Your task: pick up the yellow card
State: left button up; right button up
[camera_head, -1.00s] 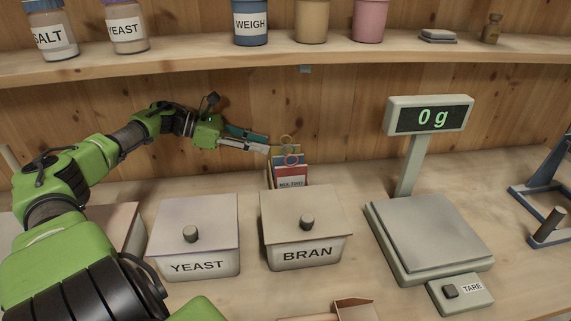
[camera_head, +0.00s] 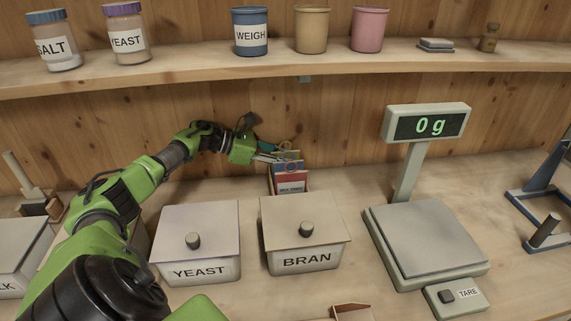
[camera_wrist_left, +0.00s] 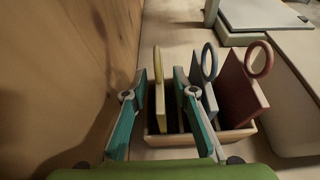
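The yellow card (camera_wrist_left: 160,104) stands upright in a small wooden holder (camera_wrist_left: 238,136), nearest the wall. A blue card (camera_wrist_left: 207,98) and a red card (camera_wrist_left: 240,97), each with a ring on top, stand beside it. My left gripper (camera_wrist_left: 159,82) is open, with one teal finger on each side of the yellow card. A gap shows on both sides, so the fingers look apart from it. In the head view my left gripper (camera_head: 271,154) reaches the cards from the left, and the yellow card is mostly hidden there. The red card (camera_head: 290,187) faces front. My right gripper is not in view.
Lidded YEAST (camera_head: 195,245) and BRAN (camera_head: 304,235) bins stand in front of the holder. A scale (camera_head: 428,235) reading 0 g stands to the right. The wooden back wall is close beside the gripper. A shelf (camera_head: 380,62) with jars runs above.

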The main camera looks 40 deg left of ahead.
pick_arm(q)
jog(key=shift+x, duration=0.8)
grip_shut()
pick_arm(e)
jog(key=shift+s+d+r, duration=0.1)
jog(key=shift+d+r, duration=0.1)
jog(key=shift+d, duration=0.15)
pick_arm(q)
jog(key=shift+r, duration=0.15)
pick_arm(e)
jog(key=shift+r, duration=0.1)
